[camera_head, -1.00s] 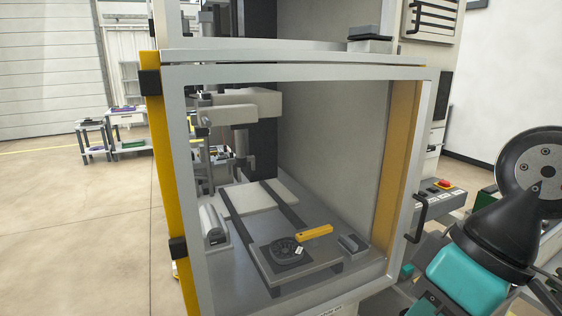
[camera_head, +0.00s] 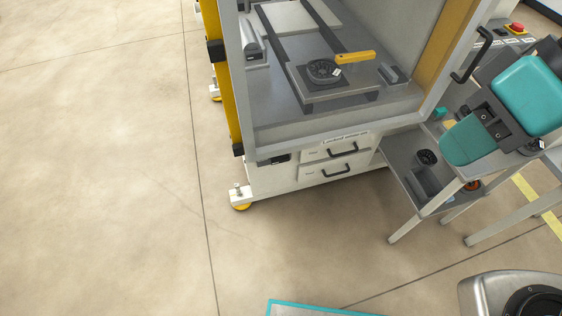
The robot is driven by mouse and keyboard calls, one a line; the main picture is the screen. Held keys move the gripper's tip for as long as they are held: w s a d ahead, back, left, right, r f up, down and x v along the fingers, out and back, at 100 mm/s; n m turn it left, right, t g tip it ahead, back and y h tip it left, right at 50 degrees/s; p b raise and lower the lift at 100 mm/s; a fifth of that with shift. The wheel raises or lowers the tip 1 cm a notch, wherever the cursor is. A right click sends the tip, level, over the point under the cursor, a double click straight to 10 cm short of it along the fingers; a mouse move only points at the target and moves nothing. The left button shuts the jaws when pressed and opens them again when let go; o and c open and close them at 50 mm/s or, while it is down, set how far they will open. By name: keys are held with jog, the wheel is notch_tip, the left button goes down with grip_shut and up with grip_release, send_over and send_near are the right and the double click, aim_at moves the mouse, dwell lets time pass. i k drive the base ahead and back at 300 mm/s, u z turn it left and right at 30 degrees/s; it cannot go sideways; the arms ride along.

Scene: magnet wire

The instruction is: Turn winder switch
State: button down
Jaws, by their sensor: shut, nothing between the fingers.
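A machine cabinet with a pale frame (camera_head: 330,130) stands at upper middle, its workpiece plate and yellow-handled tool inside. The bench's lower shelf (camera_head: 418,190) holds small parts. Open floor (camera_head: 100,180) lies left.

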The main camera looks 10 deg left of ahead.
aim_at(283, 158)
jog(key=z, duration=1.05)
jog(key=k, duration=1.05)
jog(key=u, duration=1.3)
jog(key=i, duration=0.5)
